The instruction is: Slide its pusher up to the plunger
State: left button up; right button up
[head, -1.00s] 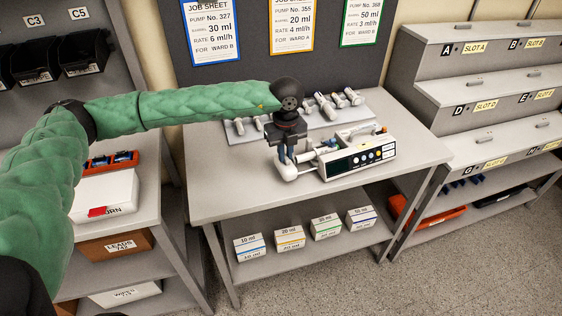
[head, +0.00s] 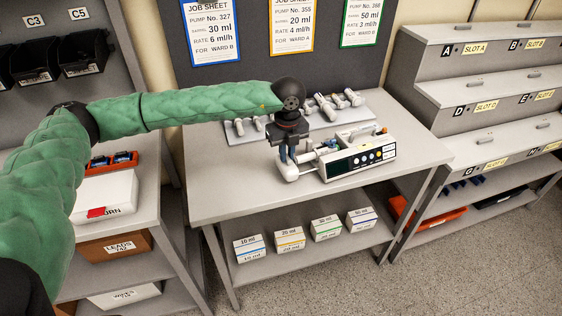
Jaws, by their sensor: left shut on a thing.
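The infusion pump (head: 358,161) stands on the grey table, its front panel with a dark screen and coloured buttons facing me. Its white pusher (head: 289,173) sticks out at the pump's left end. My left gripper (head: 288,160) points down over the pusher and is shut on it. A pale syringe part shows between the gripper and the pump body; the plunger's end is too small and partly hidden by the gripper, so I cannot tell whether the pusher touches it. My right gripper is not in view.
Several syringes (head: 327,107) lie on a grey tray behind the pump. Job sheets (head: 292,25) hang on the board behind. The table (head: 225,190) is clear at its front left. Small boxes (head: 289,238) stand on the shelf below. Stepped slot racks (head: 465,85) are at right.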

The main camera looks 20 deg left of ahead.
pick_arm(q)
jog(key=o, duration=0.6)
jog(key=shift+c, duration=0.2)
jog(key=shift+r, duration=0.1)
jog(key=shift+r+p, duration=0.6)
jog(key=shift+r, duration=2.85)
